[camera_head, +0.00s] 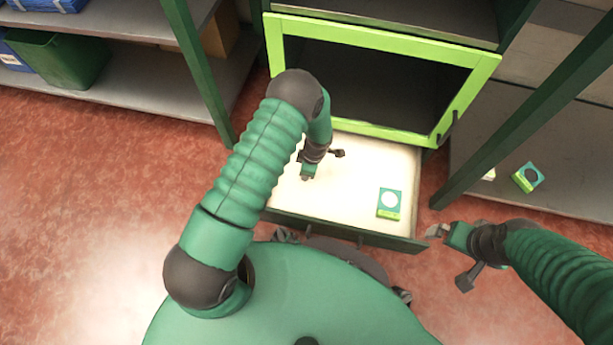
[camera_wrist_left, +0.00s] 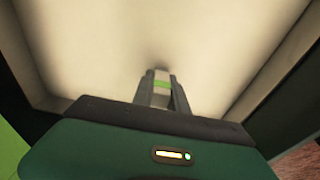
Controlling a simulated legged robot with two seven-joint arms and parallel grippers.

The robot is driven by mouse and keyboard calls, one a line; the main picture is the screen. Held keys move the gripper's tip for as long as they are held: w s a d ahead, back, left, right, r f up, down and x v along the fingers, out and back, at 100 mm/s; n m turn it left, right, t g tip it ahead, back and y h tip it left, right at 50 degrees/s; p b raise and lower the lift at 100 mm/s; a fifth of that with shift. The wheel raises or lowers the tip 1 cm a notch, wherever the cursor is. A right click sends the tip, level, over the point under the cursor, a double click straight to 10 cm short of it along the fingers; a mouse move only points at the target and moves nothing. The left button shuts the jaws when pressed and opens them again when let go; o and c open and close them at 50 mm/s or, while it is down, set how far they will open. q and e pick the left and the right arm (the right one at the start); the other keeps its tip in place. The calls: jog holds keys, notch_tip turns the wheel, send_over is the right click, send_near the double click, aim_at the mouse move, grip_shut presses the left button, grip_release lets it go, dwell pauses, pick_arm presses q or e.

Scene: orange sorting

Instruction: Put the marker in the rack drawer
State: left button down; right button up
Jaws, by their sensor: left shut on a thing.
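The rack drawer (camera_head: 345,195) is pulled open below the green-framed rack, and its pale inside shows. My left gripper (camera_head: 307,174) reaches down over the left part of the drawer. In the left wrist view, my left gripper (camera_wrist_left: 162,88) is shut on the marker (camera_wrist_left: 162,84), which shows as a small pale piece with a green band between the fingers. The drawer floor (camera_wrist_left: 150,35) and side walls are around it there. I cannot tell how high the marker is above the floor. My right gripper (camera_head: 437,231) is beside the drawer's right front corner; its jaw state is unclear.
A green and white box (camera_head: 389,203) lies in the right part of the drawer. A similar box (camera_head: 528,177) is on the low shelf at right. A green bin (camera_head: 62,60) stands on the left shelf. The drawer's middle is clear.

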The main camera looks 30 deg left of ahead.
pick_arm(q)
jog(key=shift+f, duration=0.85)
jog(key=shift+r, duration=0.25)
jog(key=shift+f, duration=0.2)
jog(key=c, duration=1.3)
grip_release()
pick_arm(e)
jog(key=shift+f, duration=0.65)
pick_arm(q)
jog(key=shift+r, duration=0.1)
notch_tip(320, 180, up, 27)
jog(key=s+d+m+t+h+p, duration=0.1)
jog(key=s+d+m+p, duration=0.2)
jog(key=m+p, duration=0.5)
jog(key=s+r+m, duration=0.3)
jog(key=m, duration=0.1)
jog(key=s+r+m+t, duration=0.1)
jog(key=s+r+m, duration=0.2)
jog(key=m, duration=0.1)
jog(key=s+d+r+m+t, duration=0.1)
jog(key=s+r+m, duration=0.2)
jog(key=m, duration=0.1)
jog(key=shift+s+r+m+h+b, duration=0.25)
jog(key=shift+s+m+h+b, duration=0.05)
jog(key=shift+m+h+b, duration=0.1)
pick_arm(e)
jog(key=w+v, duration=0.1)
jog(key=v, duration=0.6)
jog(key=shift+w+r, duration=0.25)
jog(key=shift+w, duration=0.1)
